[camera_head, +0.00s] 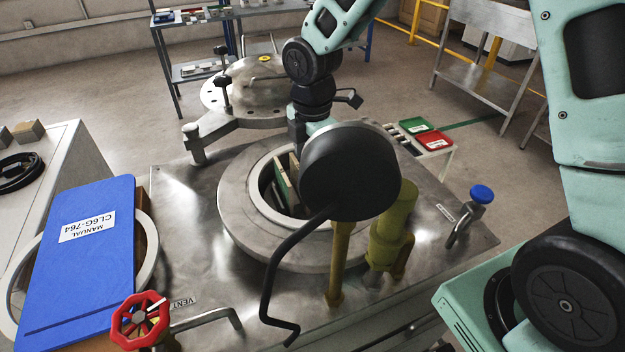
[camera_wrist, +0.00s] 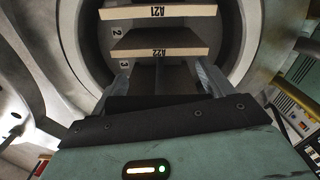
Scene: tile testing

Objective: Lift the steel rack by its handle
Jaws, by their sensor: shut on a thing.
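The steel rack stands in the round mouth of the steel vessel (camera_head: 235,215); in the head view only a part of its load shows, tilted in the opening. In the wrist view, tile A21 (camera_wrist: 158,12) and tile A22 (camera_wrist: 158,46) lie on the rack's levels, with numbers 2 and 3 at the side. My gripper (camera_wrist: 163,78) is at the rack, its two fingers on either side below tile A22, shut on the rack's handle. The handle itself is mostly hidden. In the head view a black disc covers my fingers.
The black disc (camera_head: 350,170) and its bent rod (camera_head: 280,265) stand close in front of the mouth, beside a yellow valve (camera_head: 390,235). A domed lid (camera_head: 255,80) is behind. A blue manual (camera_head: 80,255) and red handwheel (camera_head: 140,320) are at front left.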

